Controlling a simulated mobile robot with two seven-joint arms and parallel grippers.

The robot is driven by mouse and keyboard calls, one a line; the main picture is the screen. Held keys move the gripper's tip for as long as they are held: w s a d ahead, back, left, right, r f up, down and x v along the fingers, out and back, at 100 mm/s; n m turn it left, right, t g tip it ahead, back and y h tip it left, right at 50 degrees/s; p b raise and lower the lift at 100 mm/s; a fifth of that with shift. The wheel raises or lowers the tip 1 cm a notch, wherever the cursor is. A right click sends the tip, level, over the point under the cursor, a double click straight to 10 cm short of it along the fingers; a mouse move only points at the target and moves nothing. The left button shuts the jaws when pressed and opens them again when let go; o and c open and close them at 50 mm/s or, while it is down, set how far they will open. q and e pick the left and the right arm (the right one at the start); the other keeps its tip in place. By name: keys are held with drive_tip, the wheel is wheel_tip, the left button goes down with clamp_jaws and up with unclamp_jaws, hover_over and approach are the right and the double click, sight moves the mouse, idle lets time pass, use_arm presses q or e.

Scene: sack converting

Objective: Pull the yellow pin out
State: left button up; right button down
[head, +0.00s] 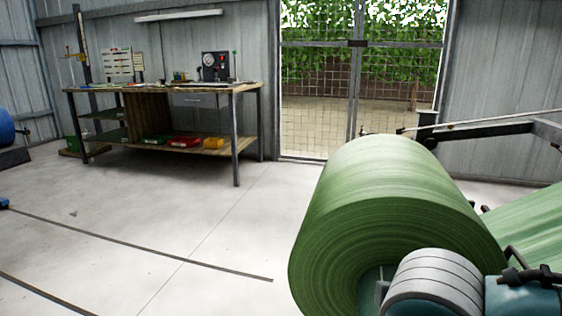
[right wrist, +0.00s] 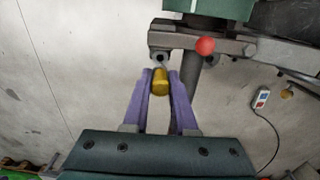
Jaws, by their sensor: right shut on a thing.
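The yellow pin (right wrist: 160,84) shows in the right wrist view, with its rounded yellow head between two purple fingers. My right gripper (right wrist: 160,78) is shut on it. The pin's far end points at a grey metal bracket (right wrist: 158,54) with a hole in its lug. I cannot tell how far the pin sits in that hole. In the head view neither the pin nor my right gripper's fingers can be made out. My left gripper is not in view.
A red ball knob (right wrist: 205,46) is just right of the pin on a grey bar. A switch box (right wrist: 262,98) with a cable is at the right. In the head view a large green roll (head: 390,210) fills the front right, and a workbench (head: 160,88) stands at the back.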

drive_tip(key=shift+r, duration=0.15)
drive_tip(key=shift+r+p, duration=0.5)
drive_tip(key=shift+p, duration=0.15)
drive_tip(key=shift+w+r, duration=0.1)
drive_tip(key=shift+r, duration=0.25)
drive_tip(key=w+d+r+m+p, duration=0.1)
drive_tip(key=d+r+m+p, duration=0.1)
drive_tip(key=r+m+p, duration=0.9)
drive_tip(key=w+d+r+m+p, duration=0.2)
drive_tip(key=r+m, duration=0.3)
drive_tip(key=r, duration=1.2)
drive_tip(key=w+d+r+m+p, duration=0.1)
drive_tip(key=d+r+m+p, duration=0.1)
drive_tip(key=r+m+p, duration=0.9)
drive_tip(key=s+r+m+p, duration=0.2)
drive_tip(key=r+p, duration=1.1)
drive_tip(key=r, duration=0.3)
drive_tip(key=s+d+r+m+p, duration=0.1)
drive_tip(key=s+r+m+p, duration=0.1)
drive_tip(key=r+p, duration=1.1)
drive_tip(key=s+r+m+p, duration=0.1)
drive_tip(key=s+r+p, duration=0.3)
drive_tip(key=r+p, duration=0.9)
wheel_tip(320, 180, up, 8)
drive_tip(key=shift+d+r+m+h, duration=0.25)
drive_tip(key=shift+d+m+h, duration=0.15)
